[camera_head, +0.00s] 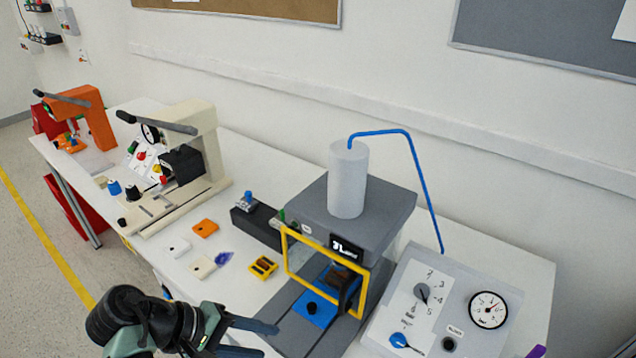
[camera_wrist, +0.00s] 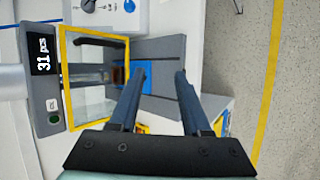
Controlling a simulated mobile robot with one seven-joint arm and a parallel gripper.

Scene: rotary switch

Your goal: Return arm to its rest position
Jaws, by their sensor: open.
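My gripper (camera_head: 262,340) is at the lower middle of the head view, in front of the grey machine with the yellow frame. In the wrist view its two dark fingers (camera_wrist: 158,82) are spread apart with nothing between them. The control panel (camera_head: 455,300) stands right of the machine and carries a grey rotary switch (camera_head: 422,292), a blue knob (camera_head: 400,340) and a round gauge (camera_head: 488,310). My gripper is left of this panel and apart from the rotary switch. Part of the panel shows at the top of the wrist view (camera_wrist: 102,14).
The grey machine (camera_head: 372,205) with its yellow frame (camera_head: 290,265) and upright cylinder (camera_head: 348,180) stands close to my gripper. A beige press (camera_head: 205,140) and an orange press (camera_head: 98,122) stand farther left. Small parts, including an orange block (camera_head: 205,228), lie on the white table. Open floor (camera_head: 30,270) is at left.

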